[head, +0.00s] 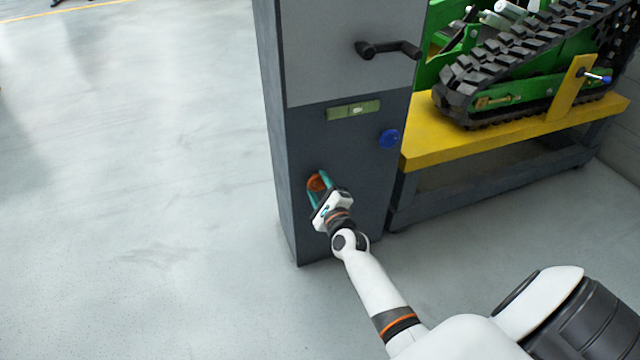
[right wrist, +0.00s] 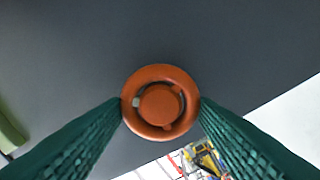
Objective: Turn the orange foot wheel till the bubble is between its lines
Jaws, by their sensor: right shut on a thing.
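The orange foot wheel (head: 316,183) is low on the front of the dark grey cabinet (head: 340,150). My right gripper (head: 320,188) is shut on its rim. In the right wrist view the orange wheel (right wrist: 160,102) sits between the two green fingertips, one on each side. The level vial (head: 354,110) is a green strip with a pale spot near its middle, above the wheel. Its lines are too small to make out. A bit of green at the left edge of the right wrist view (right wrist: 10,130) may be the vial. My left gripper is not in view.
A blue knob (head: 389,139) is on the cabinet, right of the vial. A dark crank handle (head: 388,49) sticks out higher up. A yellow-topped bench (head: 440,150) with a green tracked carrier (head: 530,60) stands at the right. The floor at left is clear.

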